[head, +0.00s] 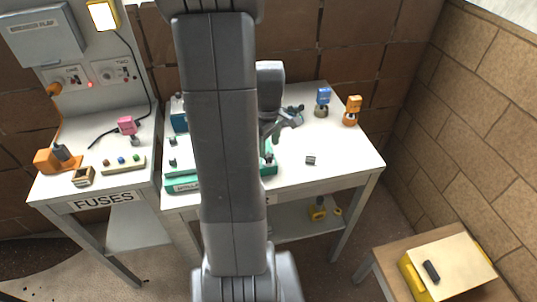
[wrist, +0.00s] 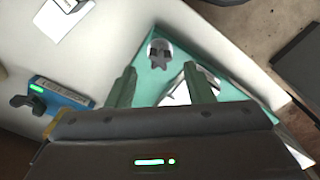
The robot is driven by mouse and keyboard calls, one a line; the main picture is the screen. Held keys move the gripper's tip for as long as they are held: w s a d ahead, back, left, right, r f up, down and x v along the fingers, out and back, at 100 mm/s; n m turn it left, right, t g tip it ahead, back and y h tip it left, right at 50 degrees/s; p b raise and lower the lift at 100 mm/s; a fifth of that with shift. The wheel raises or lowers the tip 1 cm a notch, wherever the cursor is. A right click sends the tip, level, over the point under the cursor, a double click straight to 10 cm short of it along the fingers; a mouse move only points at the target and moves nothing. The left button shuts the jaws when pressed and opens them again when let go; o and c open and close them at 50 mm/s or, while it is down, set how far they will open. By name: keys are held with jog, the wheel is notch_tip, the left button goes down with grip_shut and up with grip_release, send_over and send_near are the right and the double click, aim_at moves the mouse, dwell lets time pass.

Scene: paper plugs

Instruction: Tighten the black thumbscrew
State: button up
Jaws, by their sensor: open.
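In the wrist view a dark grey thumbscrew with a star-shaped knob (wrist: 159,53) stands at the corner of a teal-edged fixture (wrist: 238,98). My gripper (wrist: 160,70) is open, with its two fingers apart and the knob showing beyond and between their tips. I see no contact with the knob. In the head view the fixture (head: 183,186) lies on the white table, largely hidden by my arm. A small dark knob (head: 268,158) shows at its right end, and other dark knobs (head: 173,162) stand on its left part. My fingertips are not clear in the head view.
A blue block with a dark handle (wrist: 62,98) lies left of my gripper in the wrist view. A blue-topped piece (head: 323,97) and an orange-topped piece (head: 353,106) stand at the table's back right.

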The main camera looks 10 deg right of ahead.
aim_at(269, 155)
jog(key=n, duration=0.5)
jog(key=shift+n, duration=0.4)
jog(key=shift+f, duration=0.1)
jog(key=shift+f+b, duration=1.6)
jog(key=shift+f, duration=0.35)
jog(key=shift+c, duration=0.5)
jog(key=c, duration=0.8)
